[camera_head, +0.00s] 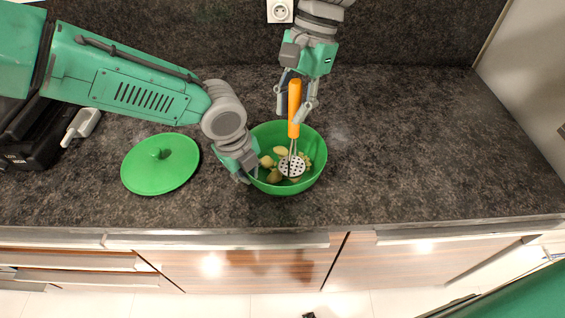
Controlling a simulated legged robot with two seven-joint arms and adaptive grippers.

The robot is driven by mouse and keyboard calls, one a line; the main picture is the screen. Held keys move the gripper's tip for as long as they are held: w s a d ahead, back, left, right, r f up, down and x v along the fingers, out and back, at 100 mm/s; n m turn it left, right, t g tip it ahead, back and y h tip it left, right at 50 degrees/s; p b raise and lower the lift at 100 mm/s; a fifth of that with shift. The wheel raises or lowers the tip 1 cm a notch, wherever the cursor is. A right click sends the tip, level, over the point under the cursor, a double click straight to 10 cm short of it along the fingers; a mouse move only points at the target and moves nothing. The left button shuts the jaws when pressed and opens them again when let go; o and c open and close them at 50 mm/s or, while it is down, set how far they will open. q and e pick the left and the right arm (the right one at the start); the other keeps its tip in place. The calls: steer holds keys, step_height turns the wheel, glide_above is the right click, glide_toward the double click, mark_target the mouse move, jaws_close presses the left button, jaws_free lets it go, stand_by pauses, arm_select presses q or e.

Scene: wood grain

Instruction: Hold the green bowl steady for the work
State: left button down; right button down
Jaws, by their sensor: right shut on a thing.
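The green bowl (311,179) stands on the dark counter near its front edge. It holds several pale yellow-green pieces (267,162), which look like potato. My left gripper (246,176) is at the bowl's left rim; its fingers are mostly hidden behind its own body, so its grip cannot be made out. My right gripper (295,107) comes from the back and is shut on the orange handle of a masher (294,95). The masher is upright, with its round perforated head (292,166) down inside the bowl among the pieces.
A green lid (160,178) with a knob lies on the counter left of the bowl. A black appliance (35,135) and a pale grey object (82,126) are at the far left. The counter (430,150) right of the bowl is clear.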

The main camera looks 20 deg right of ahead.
mark_target(291, 130)
steer(key=shift+f, duration=1.95)
steer(key=shift+f, duration=0.2)
stand_by(0.6)
steer(key=shift+r, duration=1.85)
steer(key=a, duration=0.2)
steer(key=w+a, duration=0.1)
steer(key=shift+a+r, duration=0.3)
steer(key=shift+a, duration=0.05)
